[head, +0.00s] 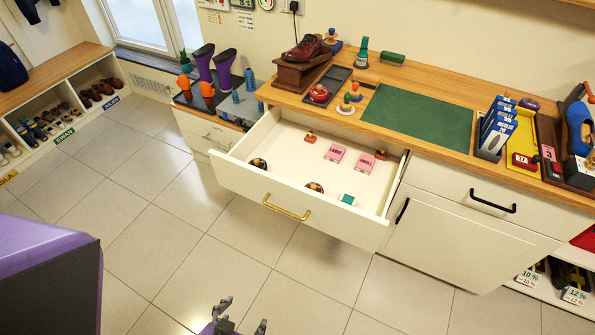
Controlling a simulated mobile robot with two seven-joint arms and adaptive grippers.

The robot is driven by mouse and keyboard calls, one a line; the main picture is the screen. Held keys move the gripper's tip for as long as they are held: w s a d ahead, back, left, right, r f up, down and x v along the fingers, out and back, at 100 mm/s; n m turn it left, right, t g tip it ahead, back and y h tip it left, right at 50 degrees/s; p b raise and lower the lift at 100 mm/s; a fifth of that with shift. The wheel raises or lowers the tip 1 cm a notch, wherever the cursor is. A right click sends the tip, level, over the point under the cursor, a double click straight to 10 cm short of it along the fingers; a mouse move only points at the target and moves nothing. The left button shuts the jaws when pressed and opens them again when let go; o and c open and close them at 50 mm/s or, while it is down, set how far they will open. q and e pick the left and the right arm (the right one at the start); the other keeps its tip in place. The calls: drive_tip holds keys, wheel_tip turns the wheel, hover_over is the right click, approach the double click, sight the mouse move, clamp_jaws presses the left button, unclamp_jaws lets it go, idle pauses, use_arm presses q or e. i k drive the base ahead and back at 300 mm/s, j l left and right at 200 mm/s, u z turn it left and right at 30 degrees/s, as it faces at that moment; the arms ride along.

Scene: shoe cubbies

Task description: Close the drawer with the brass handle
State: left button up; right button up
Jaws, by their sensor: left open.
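The drawer (240,186) with the brass handle (287,207) is pulled well out of the wooden-topped counter. Its white front faces me, and the handle sits at the middle of that front. Inside lie two pink boxes (335,153), a teal-and-white box (347,199), small wooden-handled stamps (309,137) and round tins (259,164). My left gripper (243,315) shows at the bottom edge, its fingers apart and empty. It is below the drawer front in the picture and clear of the handle. My right gripper is not in view.
A closed drawer with a black handle (493,201) is to the right, above a cabinet door (455,240) that looks slightly ajar. The counter holds a green mat (417,122), a shoe on a stand (304,48) and blue boxes (497,128). The tiled floor (180,240) before the drawer is clear.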

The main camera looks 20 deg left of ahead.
sight(277, 139)
drive_tip(key=i+j+u, duration=0.15)
drive_tip(key=i+u, duration=0.15)
drive_tip(key=i+j+u, duration=0.1)
drive_tip(key=i+u, duration=0.25)
drive_tip(key=k+j+z, duration=0.1)
drive_tip(key=j, duration=0.3)
drive_tip(key=k+j+z, duration=0.15)
drive_tip(key=j, duration=0.2)
drive_tip(key=k+j+z, duration=0.1)
drive_tip(key=k+j, duration=0.15)
drive_tip(key=k+j+z, duration=0.1)
drive_tip(key=j, duration=0.35)
drive_tip(key=k, duration=0.1)
